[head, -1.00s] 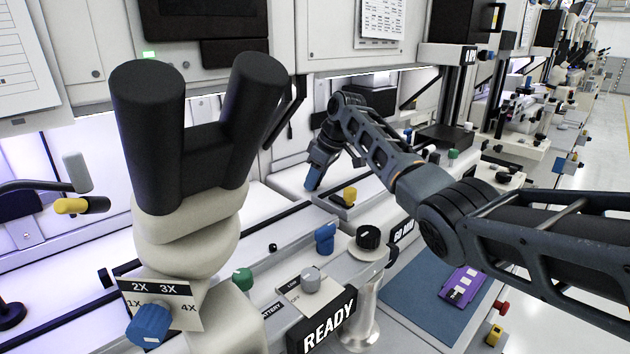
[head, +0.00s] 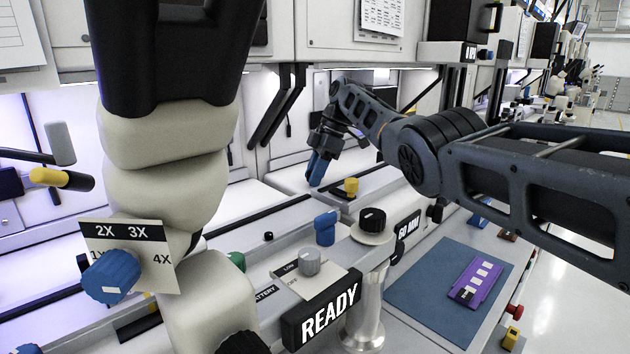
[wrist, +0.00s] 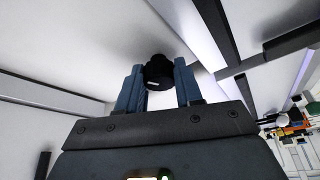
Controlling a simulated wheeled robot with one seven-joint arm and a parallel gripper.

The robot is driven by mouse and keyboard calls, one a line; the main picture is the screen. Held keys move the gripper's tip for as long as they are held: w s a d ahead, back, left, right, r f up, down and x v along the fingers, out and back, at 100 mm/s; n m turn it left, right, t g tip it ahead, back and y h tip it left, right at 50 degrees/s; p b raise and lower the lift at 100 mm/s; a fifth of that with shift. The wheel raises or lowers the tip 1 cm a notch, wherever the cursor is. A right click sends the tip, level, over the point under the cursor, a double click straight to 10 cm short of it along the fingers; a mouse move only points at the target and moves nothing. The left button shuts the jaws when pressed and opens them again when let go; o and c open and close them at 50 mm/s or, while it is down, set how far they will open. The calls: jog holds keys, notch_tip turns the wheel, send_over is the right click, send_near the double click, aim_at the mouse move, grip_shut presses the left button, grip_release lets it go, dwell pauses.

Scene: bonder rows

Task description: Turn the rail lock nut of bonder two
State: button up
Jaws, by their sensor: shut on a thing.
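My gripper (head: 316,180) reaches down to the white bench behind the yellow knob, with its blue fingers pointing down. In the wrist view my gripper (wrist: 158,88) has its two blue fingers on either side of a round black knob-like part, which I take to be the lock nut (wrist: 158,70). A small pale mark shows on the nut. The fingers are shut on it. In the head view the nut is hidden behind the fingers, and I cannot tell how far it is turned.
A microscope (head: 165,140) with a blue magnification knob (head: 111,277) fills the left foreground. A yellow knob (head: 351,186), blue knob (head: 325,228), black knob (head: 371,220) and grey knob (head: 309,261) stand nearby.

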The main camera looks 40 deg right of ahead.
jog(key=shift+r+n, duration=0.1)
jog(key=shift+n, duration=0.2)
dwell(0.4)
jog(key=o, duration=1)
jog(key=shift+o, duration=0.2)
